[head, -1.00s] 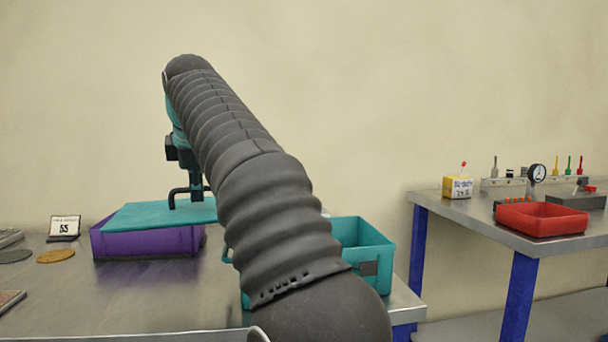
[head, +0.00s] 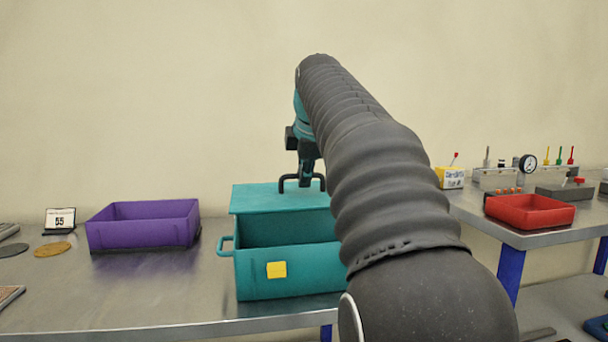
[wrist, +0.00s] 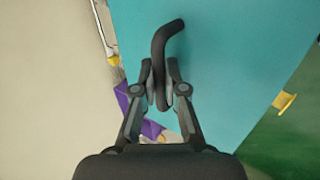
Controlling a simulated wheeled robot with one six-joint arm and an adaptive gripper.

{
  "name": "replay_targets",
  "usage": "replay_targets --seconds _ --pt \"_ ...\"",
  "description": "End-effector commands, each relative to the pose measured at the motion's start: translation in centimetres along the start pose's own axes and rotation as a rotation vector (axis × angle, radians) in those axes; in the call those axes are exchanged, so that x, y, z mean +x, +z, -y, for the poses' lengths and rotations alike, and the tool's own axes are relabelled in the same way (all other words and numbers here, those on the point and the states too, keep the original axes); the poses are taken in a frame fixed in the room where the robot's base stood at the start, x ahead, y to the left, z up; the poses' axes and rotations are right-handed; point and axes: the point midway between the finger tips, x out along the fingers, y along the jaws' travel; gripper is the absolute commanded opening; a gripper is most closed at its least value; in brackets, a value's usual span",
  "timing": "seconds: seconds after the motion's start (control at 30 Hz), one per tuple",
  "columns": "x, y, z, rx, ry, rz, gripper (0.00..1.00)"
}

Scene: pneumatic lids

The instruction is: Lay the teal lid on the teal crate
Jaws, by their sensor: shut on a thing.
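The teal lid (head: 280,199) is a flat plate with a dark bent handle (head: 288,182). My gripper (head: 304,172) is shut on that handle; the wrist view shows both fingers (wrist: 160,88) around the dark bar (wrist: 163,45), with the lid (wrist: 225,55) beneath. The teal crate (head: 262,285) is open at the top, with a side handle and a yellow label on its front. In the head view the lid shows over the crate's rear part, with the crate's inside visible in front. The gap between lid and rim cannot be told. My arm hides the crate's right side.
An open purple crate (head: 140,235) stands left of the teal crate on the metal table (head: 110,300). A number card (head: 60,221) and round discs lie at the far left. A red tray (head: 528,213) and several small fixtures are on the right table.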

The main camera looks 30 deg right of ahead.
Motion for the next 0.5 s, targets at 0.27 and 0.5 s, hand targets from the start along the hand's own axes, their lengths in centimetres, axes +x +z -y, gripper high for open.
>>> replay_targets --seconds 0.27,0.5 --pt "0.0 0.3 0.1 0.000 -0.010 -0.001 0.00" --pt "1.4 0.2 1.0 0.000 -0.009 -0.001 0.00"
